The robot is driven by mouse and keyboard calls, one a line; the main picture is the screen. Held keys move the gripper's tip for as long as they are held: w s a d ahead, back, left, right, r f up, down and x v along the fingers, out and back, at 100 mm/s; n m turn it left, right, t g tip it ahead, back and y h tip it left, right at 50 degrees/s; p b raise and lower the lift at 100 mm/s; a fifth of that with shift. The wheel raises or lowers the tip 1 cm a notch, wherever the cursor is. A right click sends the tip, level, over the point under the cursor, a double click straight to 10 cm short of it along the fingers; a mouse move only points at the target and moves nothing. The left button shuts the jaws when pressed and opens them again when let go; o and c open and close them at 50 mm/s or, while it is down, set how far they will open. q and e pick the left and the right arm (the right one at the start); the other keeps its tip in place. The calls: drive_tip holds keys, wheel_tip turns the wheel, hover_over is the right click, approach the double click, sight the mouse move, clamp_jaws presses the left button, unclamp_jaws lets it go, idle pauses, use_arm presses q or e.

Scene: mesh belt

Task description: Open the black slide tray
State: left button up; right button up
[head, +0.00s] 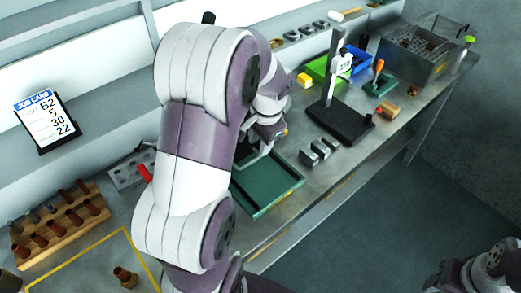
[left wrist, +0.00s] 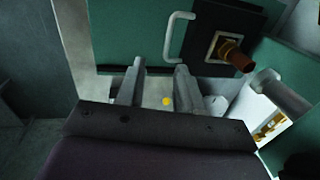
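The black slide tray (left wrist: 258,22) shows at the top of the left wrist view, as a dark plate on a green surface. A pale U-shaped handle (left wrist: 178,38) stands at its left edge. A copper-coloured cylinder (left wrist: 232,57) sits in a square seat on the plate. My left gripper (left wrist: 156,78) is open, its two fingers apart with nothing held between them. The fingertips are just below the handle in the picture; I see no contact. In the head view my left arm hides most of this area, and the left gripper (head: 266,138) shows beside a green tray-like surface (head: 270,200).
A wooden rack of copper cylinders (head: 60,222) and a single cylinder (head: 124,277) lie at left. Grey blocks (head: 320,152), a black stand (head: 340,120), coloured bins (head: 354,62) and a mesh box (head: 415,55) fill the bench at right. My right arm (head: 490,268) is at bottom right.

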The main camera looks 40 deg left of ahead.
use_arm(q)
hover_over(252, 161)
drive_tip(key=s, duration=0.1)
drive_tip(key=f, duration=0.5)
drive_tip(key=shift+s+d, duration=0.2)
drive_tip(key=shift+d, duration=0.15)
drive_tip(key=f, duration=0.1)
drive_tip(key=w+f, duration=0.1)
drive_tip(key=f, duration=0.1)
drive_tip(key=shift+w+a+f, duration=0.15)
drive_tip(key=shift+w+a, duration=0.15)
drive_tip(key=shift+d+f, duration=0.2)
drive_tip(key=shift+s, duration=0.35)
drive_tip(key=shift+a, duration=0.15)
drive_tip(key=shift+w+f, duration=0.1)
drive_tip(key=shift+w, duration=0.1)
clamp_jaws()
use_arm(e)
drive_tip(key=shift+w+a+r, duration=0.1)
drive_tip(key=shift+w+a, duration=0.15)
drive_tip(key=shift+a, duration=0.6)
